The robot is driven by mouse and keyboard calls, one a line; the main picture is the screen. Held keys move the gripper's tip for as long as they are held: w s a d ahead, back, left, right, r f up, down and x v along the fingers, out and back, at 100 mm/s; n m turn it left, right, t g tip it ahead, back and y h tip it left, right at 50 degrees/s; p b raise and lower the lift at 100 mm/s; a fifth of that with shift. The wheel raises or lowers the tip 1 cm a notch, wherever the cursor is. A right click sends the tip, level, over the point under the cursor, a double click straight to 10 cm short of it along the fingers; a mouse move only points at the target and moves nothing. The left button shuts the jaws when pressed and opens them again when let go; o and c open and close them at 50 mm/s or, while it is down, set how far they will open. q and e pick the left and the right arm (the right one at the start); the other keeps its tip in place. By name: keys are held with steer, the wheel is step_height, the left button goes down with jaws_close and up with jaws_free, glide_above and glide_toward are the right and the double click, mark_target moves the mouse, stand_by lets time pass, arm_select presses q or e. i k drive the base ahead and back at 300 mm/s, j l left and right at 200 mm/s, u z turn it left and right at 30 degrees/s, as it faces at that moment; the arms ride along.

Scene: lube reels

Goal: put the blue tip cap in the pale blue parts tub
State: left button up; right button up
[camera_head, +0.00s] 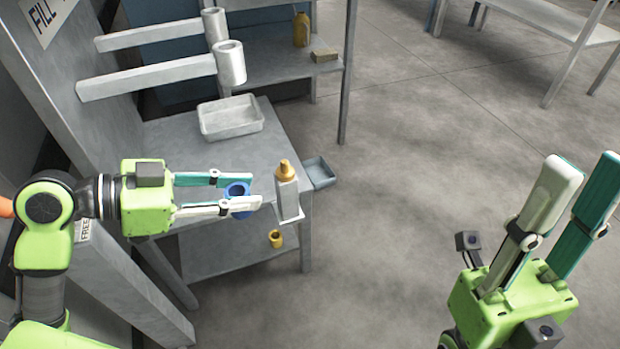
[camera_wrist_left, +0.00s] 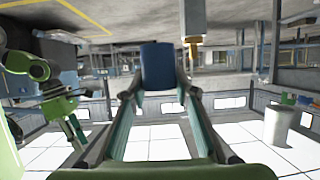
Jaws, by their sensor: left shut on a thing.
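The blue tip cap (camera_head: 237,188) is a short blue ring between the fingers of my left gripper (camera_head: 254,191), which is shut on it. In the left wrist view the cap (camera_wrist_left: 158,65) shows as a dark blue block between the fingertips of the left gripper (camera_wrist_left: 160,88). A small pale blue-grey tub (camera_head: 319,173) sits at the right side of the bench, to the right of the held cap and apart from it. My right gripper (camera_head: 585,165) is open and empty, at the lower right over the floor.
A grey bottle with an orange nozzle (camera_head: 287,188) stands on a small bracket between the left fingertips and the tub. A pale grey tray (camera_head: 230,130) lies on the bench. Two reel arms (camera_head: 150,76) jut out above it. A yellow cup (camera_head: 276,239) is on the lower shelf.

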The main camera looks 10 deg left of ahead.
mark_target(318, 173)
steer(key=i+u, duration=0.1)
steer(key=u, duration=0.35)
steer(key=l+u, duration=0.15)
steer(key=u, duration=0.25)
steer(key=i+l+u, duration=0.1)
steer(key=u, duration=0.35)
steer(key=l+u, duration=0.2)
steer(key=u, duration=0.2)
steer(key=l+u, duration=0.2)
steer(key=l, duration=0.3)
steer(key=l+u, duration=0.2)
steer(key=l, duration=0.35)
steer(key=l+u, duration=0.2)
steer(key=l, duration=0.3)
steer(key=l+u, duration=0.2)
steer(key=l, duration=0.35)
steer(key=k+l+u, duration=0.2)
steer(key=l, duration=0.3)
steer(key=l+u, duration=0.2)
steer(key=l, duration=0.3)
